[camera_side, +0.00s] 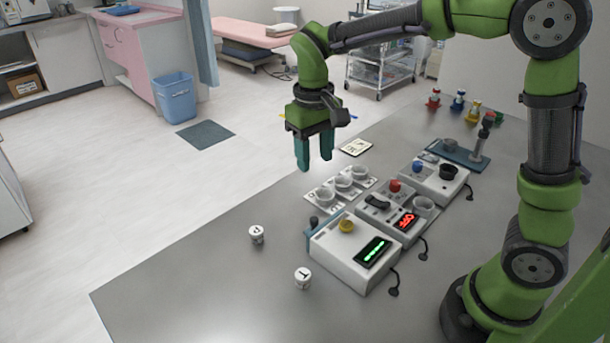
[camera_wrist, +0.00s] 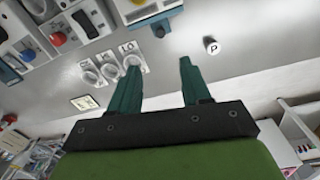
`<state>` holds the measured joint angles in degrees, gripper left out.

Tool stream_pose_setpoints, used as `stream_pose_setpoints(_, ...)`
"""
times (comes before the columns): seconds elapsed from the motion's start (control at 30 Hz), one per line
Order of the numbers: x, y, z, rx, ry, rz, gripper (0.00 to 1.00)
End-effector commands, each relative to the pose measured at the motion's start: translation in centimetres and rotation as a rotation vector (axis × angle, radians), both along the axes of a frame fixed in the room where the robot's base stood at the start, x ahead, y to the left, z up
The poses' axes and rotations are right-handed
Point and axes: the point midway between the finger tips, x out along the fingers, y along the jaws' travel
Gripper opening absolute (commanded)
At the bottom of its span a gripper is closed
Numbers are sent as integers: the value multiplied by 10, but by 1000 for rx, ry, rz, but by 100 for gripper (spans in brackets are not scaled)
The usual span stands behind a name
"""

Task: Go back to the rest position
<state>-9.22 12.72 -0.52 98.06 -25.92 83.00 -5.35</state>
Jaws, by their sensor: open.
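My gripper (camera_side: 315,152) hangs over the far edge of the grey table (camera_side: 210,290), fingers pointing down. Its two teal fingers are apart with nothing between them. In the wrist view the open fingers (camera_wrist: 158,72) also show empty, above the table. The gripper is clear of the objects on the table and touches nothing that I can see.
Device boxes stand mid-table: one with a green display (camera_side: 350,253), one with a red display (camera_side: 395,213), one with a black knob (camera_side: 436,178). A holder with white cups (camera_side: 340,188) is beside them. Two white lettered pots (camera_side: 257,234) stand at the front left.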

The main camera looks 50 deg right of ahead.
Motion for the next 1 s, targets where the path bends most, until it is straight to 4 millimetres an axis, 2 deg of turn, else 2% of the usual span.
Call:
stream_pose_setpoints(0.17, 2, 1, -3, 4, -15, 3, 48)
stream_pose_setpoints(0.27, -9, 3, -10, 31, -33, 5, 48)
stream_pose_setpoints(0.7, -113, -10, 28, 226, -420, -118, 48)
stream_pose_setpoints(0.83, -137, -14, 33, 258, -523, -155, 48)
stream_pose_setpoints(1.0, -152, -18, 40, 274, -597, -175, 48)
